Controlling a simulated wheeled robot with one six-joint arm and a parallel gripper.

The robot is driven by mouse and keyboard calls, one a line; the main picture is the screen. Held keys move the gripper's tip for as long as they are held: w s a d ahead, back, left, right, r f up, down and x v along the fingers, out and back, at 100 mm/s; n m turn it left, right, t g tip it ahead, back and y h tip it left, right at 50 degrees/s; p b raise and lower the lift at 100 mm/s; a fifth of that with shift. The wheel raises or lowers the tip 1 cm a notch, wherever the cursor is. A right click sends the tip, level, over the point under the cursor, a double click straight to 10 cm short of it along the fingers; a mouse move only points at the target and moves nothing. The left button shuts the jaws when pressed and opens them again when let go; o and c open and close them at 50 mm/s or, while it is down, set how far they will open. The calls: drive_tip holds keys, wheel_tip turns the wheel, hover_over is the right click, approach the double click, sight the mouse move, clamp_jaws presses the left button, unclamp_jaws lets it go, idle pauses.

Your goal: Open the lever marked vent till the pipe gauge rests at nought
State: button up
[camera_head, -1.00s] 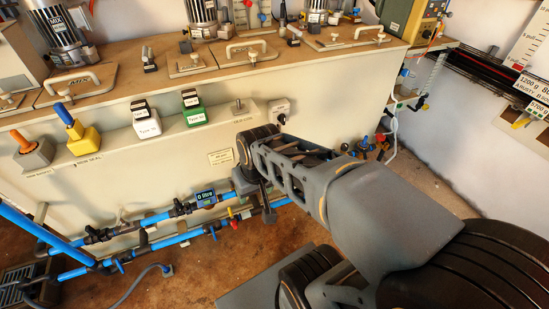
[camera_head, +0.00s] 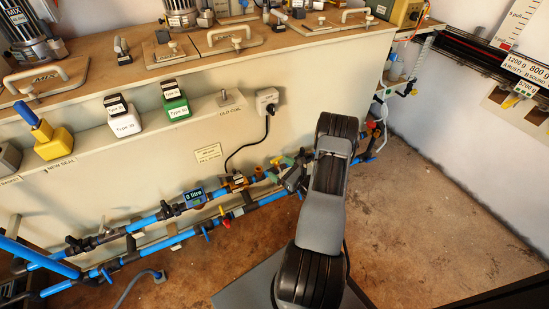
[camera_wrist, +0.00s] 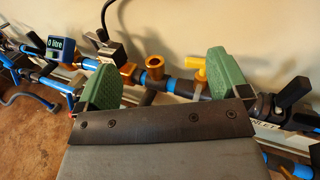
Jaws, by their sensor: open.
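My gripper (camera_wrist: 163,78) is open, its two green fingertips apart and nothing between them touching. In the head view it (camera_head: 288,167) is low by the blue pipes, partly hidden by my arm. In the wrist view a yellow lever (camera_wrist: 200,67) stands on the pipe, nearer the right fingertip. A brass cup-shaped fitting (camera_wrist: 155,66) is left of it. A black-handled valve (camera_wrist: 272,100) lies right of the right fingertip, above a partly hidden label ending "NLET". No vent label is readable, and I cannot make out a pipe gauge with a needle.
A blue meter (camera_head: 195,197) reads "0 litre" on the upper blue pipe. A red-handled valve (camera_head: 225,214) is on the lower pipe. A black cable (camera_head: 245,149) hangs from a wall plug. The pale cabinet front (camera_head: 110,190) is behind the pipes; brown floor (camera_head: 420,215) is clear to the right.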

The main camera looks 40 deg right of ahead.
sight(278, 159)
drive_tip(key=s+d+f+m+h, duration=0.2)
drive_tip(key=d+f+m+h, duration=0.2)
drive_tip(key=f+h, duration=0.1)
drive_tip(key=shift+t, duration=0.3)
drive_tip(key=w+b, duration=0.4)
drive_tip(key=w, duration=0.9)
drive_tip(key=shift+d, duration=0.15)
drive_tip(key=c, duration=0.9)
